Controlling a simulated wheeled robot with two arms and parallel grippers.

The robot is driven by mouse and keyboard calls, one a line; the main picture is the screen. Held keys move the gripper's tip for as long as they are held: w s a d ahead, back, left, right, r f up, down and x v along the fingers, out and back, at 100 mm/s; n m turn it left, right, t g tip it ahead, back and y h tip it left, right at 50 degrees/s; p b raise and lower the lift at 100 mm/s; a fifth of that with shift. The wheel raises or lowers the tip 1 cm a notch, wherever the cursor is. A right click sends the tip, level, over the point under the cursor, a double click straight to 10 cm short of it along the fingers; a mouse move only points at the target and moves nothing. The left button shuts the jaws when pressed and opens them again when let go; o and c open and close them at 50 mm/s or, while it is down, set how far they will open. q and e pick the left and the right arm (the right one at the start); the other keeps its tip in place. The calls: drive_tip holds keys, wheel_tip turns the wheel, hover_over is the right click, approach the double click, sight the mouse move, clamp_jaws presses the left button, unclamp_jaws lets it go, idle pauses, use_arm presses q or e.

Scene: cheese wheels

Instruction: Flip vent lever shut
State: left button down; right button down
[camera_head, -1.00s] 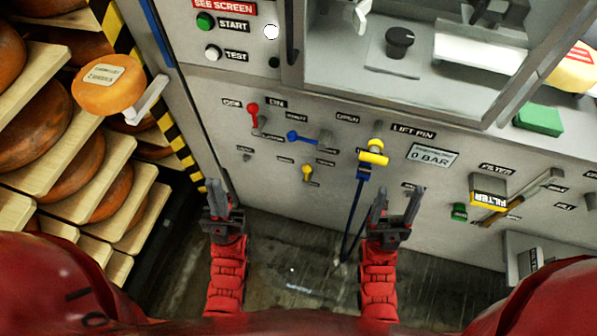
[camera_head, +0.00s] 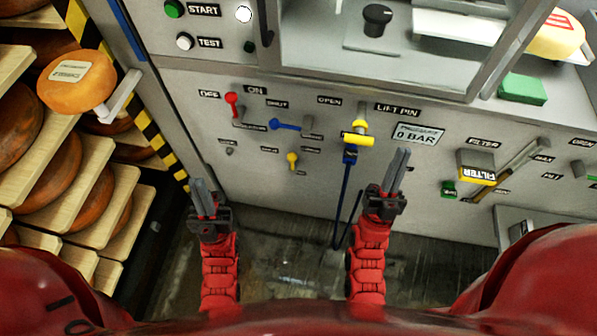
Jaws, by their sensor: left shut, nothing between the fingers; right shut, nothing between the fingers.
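Several small levers sit on the grey panel; I cannot read which one is labelled vent. A blue lever (camera_head: 285,125) points left, below a SHUT label (camera_head: 277,103) and left of the OPEN label (camera_head: 329,100). A red lever (camera_head: 232,101) stands knob-up at its left, near OFF and ON labels. A small yellow lever (camera_head: 292,160) sits below the blue one, knob up. My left gripper (camera_head: 203,194) is shut and empty, below and left of the levers. My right gripper (camera_head: 397,169) is shut and empty, right of and below the yellow lift-pin handle (camera_head: 356,139). Neither appears to touch a lever.
A blue cord (camera_head: 343,200) hangs from the lift-pin handle, left of my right gripper. A yellow filter block (camera_head: 475,170) and a slotted bar are at right. A shelf of cheese wheels (camera_head: 77,84) stands at left. The panel between my grippers is mostly clear.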

drive_tip(key=w+d+f+m+g+y+b, duration=0.1)
drive_tip(key=w+d+f+m+g+b, duration=0.2)
drive_tip(key=f, duration=0.6)
drive_tip(key=w+d+f+m+g+y+b, duration=0.1)
drive_tip(key=w+f+m+g+b, duration=0.3)
drive_tip(key=f, duration=0.6)
drive_tip(key=w+d+f+g+y+b, duration=0.1)
drive_tip(key=w+d+f+g+b, duration=0.1)
drive_tip(key=f+g, duration=0.5)
drive_tip(key=a+f+t+y+b, duration=0.1)
drive_tip(key=a+f+y+b, duration=0.5)
drive_tip(key=f, duration=0.4)
drive_tip(key=s+a+r+y+b, duration=0.1)
drive_tip(key=a+y+b, duration=0.1)
drive_tip(key=a+y, duration=0.2)
drive_tip(key=s+a+r+n+t+y+b, duration=0.1)
drive_tip(key=a+r+y+b, duration=0.1)
drive_tip(key=a+y, duration=0.2)
drive_tip(key=a, duration=0.2)
drive_tip(key=shift+s+a, duration=0.25)
drive_tip(key=shift+a, duration=0.05)
drive_tip(key=shift+r, duration=0.1)
